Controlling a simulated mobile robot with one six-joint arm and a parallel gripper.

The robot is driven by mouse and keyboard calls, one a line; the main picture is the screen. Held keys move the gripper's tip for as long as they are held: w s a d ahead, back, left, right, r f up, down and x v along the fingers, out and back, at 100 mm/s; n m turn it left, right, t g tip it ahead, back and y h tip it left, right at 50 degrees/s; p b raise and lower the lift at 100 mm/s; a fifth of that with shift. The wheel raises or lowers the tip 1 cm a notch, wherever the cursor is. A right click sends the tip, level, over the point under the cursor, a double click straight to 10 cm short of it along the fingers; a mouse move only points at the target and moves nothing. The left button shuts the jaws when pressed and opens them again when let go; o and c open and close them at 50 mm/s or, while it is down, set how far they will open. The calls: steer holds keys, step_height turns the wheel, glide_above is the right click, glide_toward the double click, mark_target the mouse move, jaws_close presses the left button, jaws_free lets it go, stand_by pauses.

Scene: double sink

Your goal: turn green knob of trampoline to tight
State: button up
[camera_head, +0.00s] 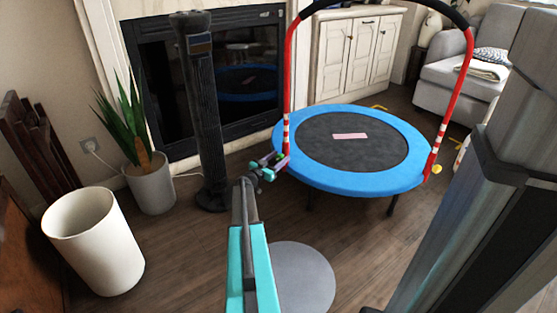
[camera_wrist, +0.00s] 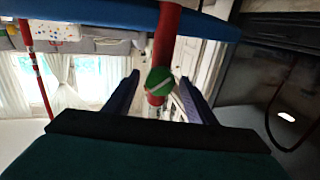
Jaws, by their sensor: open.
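The trampoline (camera_head: 352,181) has a blue rim, a dark mat and a red handle bar with striped lower posts. In the head view my gripper (camera_head: 270,165) is at its left post, and the green knob cannot be made out there. In the wrist view the green knob (camera_wrist: 159,79) sits on the red post (camera_wrist: 167,45), with a pale stripe running diagonally across its face. My gripper (camera_wrist: 160,84) is open, with one finger on each side of the knob in the picture. Gaps show on both sides, and I see no contact.
A yellow knob (camera_head: 436,169) is at the right post. A black tower (camera_head: 206,120), a potted plant (camera_head: 151,187) and a white bin (camera_head: 95,245) stand left of my arm. A fireplace (camera_head: 165,85) is behind.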

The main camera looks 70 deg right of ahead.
steer(key=c, duration=1)
steer(key=shift+c, duration=0.2)
steer(key=shift+m+p, duration=0.4)
steer(key=shift+p, duration=0.05)
steer(key=m+p, duration=0.2)
steer(key=m, duration=0.1)
steer(key=m+p, duration=0.1)
steer(key=m, duration=0.3)
steer(key=shift+s+f+m+p, duration=0.1)
steer(key=shift+s+m+p, duration=0.05)
steer(key=shift+m+p, duration=0.2)
steer(key=shift+a+m, duration=0.1)
steer(key=shift+m, duration=0.15)
steer(key=o, duration=1)
